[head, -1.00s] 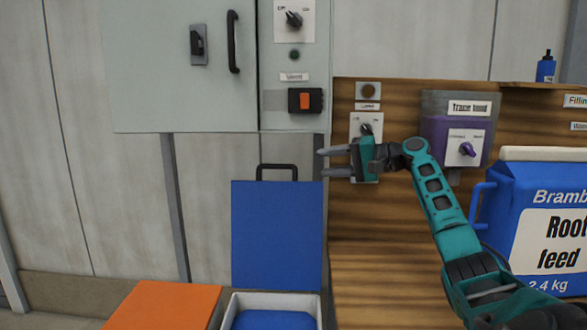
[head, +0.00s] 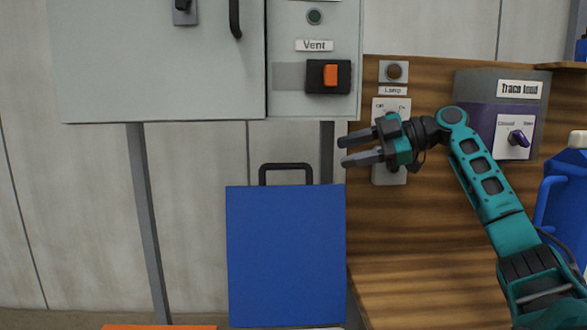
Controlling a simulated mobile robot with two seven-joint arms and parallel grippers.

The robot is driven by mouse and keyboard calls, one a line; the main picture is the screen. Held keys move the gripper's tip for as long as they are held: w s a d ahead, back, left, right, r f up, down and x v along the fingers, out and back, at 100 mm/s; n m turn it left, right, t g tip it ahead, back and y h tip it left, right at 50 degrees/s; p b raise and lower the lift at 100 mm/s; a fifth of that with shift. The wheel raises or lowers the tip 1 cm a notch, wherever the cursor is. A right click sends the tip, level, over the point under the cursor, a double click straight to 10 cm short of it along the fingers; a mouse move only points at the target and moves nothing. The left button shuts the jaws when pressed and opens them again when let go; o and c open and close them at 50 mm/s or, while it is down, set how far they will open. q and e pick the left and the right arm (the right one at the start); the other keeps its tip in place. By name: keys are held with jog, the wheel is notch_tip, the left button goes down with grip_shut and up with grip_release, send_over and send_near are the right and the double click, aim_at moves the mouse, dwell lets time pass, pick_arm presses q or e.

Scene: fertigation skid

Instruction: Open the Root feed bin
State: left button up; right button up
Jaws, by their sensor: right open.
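A blue lid (head: 286,257) with a black handle (head: 285,168) on its top edge stands upright at the lower middle. A thin strip of white bin rim (head: 300,328) shows at its foot; the rest of that bin is below the picture. No label shows on the lid, so I cannot tell by name whether it is the Root feed bin. My right gripper (head: 347,151) is open and empty, pointing left, above and right of the lid's handle and apart from it. My left gripper is not in view.
The grey cabinet (head: 155,65) hangs above, with the Vent switch (head: 329,77) at its right. The Lamp switch plate (head: 390,174) is behind my right gripper. A purple box (head: 515,138) and a blue jug (head: 568,190) are at right. An orange lid edge (head: 160,327) shows bottom left.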

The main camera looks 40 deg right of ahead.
aim_at(298, 164)
jog(key=p+x, duration=0.3)
jog(key=x, duration=0.8)
jog(key=shift+w+a, duration=0.2)
jog(key=shift+w, duration=0.05)
jog(key=shift+w+a+f, duration=0.2)
jog(key=shift+w+a, duration=0.1)
jog(key=shift+w, duration=0.15)
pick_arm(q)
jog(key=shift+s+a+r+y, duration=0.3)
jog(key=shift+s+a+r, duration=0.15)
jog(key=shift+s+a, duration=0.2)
pick_arm(e)
jog(key=shift+c, duration=0.2)
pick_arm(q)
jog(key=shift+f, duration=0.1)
pick_arm(e)
grip_shut()
